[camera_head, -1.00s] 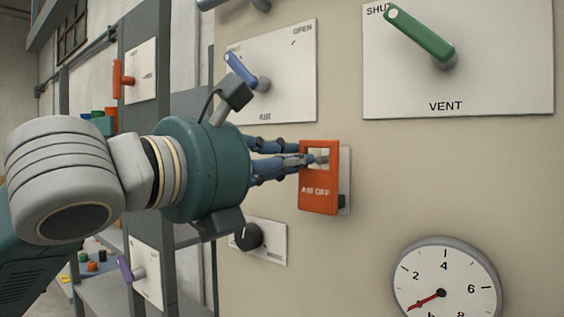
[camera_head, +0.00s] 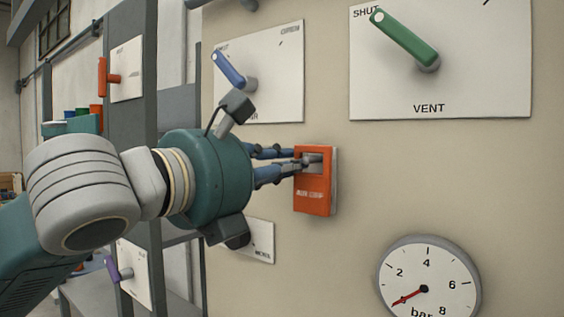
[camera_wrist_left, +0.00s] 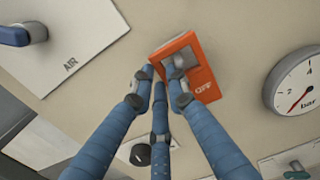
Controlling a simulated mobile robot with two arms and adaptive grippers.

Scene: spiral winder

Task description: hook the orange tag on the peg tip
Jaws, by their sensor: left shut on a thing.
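The orange tag (camera_head: 313,194) is a flat upright plate with a window near its top and white lettering low down. It sits in front of a pale plate (camera_head: 334,178) on the panel, of which only a thin right strip shows. My left gripper (camera_head: 309,163) is shut on the tag at its window, coming from the left. In the left wrist view the tag (camera_wrist_left: 206,80) is tilted, with the blue fingers (camera_wrist_left: 160,92) at its near left edge. A grey shape shows in the window. I cannot tell whether it is the peg tip, or whether the tag touches it.
The blue AIR lever (camera_head: 230,71) is above my left gripper, and the green VENT lever (camera_head: 404,40) is at upper right. A round gauge (camera_head: 428,270) is at lower right. The panel between tag and gauge is clear.

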